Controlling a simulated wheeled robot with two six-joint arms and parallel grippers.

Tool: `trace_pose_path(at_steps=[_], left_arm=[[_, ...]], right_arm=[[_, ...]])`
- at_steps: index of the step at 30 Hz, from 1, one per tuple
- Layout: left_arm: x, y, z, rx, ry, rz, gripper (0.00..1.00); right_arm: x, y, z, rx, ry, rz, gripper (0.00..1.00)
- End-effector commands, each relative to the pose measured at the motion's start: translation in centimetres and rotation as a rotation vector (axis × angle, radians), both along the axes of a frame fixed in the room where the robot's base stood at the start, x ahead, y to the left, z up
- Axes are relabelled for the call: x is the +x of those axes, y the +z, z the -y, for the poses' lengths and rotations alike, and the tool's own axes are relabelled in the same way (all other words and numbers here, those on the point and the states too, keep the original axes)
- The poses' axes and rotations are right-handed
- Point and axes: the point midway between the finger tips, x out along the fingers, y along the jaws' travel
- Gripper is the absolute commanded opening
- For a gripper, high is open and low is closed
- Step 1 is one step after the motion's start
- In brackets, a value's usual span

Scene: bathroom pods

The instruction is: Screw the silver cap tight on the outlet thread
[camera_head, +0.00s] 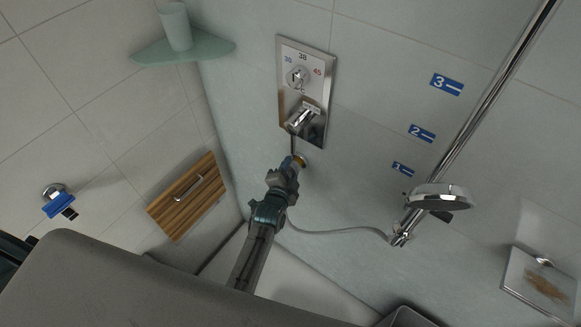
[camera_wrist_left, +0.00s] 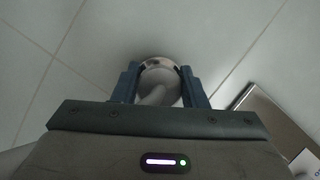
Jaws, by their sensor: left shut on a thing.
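My left gripper (camera_head: 295,162) reaches up to the wall just below the mixer panel. A small brass-coloured outlet (camera_head: 302,160) shows at its fingertips, mostly hidden by the gripper. In the left wrist view my blue-grey fingers (camera_wrist_left: 160,90) are shut on a round silver piece, the cap (camera_wrist_left: 158,68), with a pale curved tube in front of it. The cap sits against or very close to the tiled wall. Whether its thread is engaged cannot be told. My right gripper is not in view.
The mixer panel (camera_head: 318,66) with its lever is just above my gripper. A grey hose (camera_head: 340,231) runs to the riser rail (camera_head: 487,95) with the shower head (camera_head: 441,196). A wooden panel (camera_head: 187,198) and green corner shelf (camera_head: 180,50) are at left.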

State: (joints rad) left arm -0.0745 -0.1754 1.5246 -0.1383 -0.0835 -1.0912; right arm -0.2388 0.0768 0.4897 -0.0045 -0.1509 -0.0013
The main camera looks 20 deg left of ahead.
Motion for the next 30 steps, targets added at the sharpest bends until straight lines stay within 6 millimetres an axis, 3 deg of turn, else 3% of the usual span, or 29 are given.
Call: trace_pose_path(at_steps=[6,20,30], left_arm=[[0.2,0.5,-0.2,0.071,0.000,0.040,0.04],[0.3,0.9,-0.2,0.099,-0.001,0.052,0.04],[0.3,0.8,-0.1,0.182,-0.001,0.083,0.04]], right_arm=[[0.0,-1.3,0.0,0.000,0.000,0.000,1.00],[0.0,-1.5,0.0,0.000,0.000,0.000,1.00],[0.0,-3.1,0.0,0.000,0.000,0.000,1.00]])
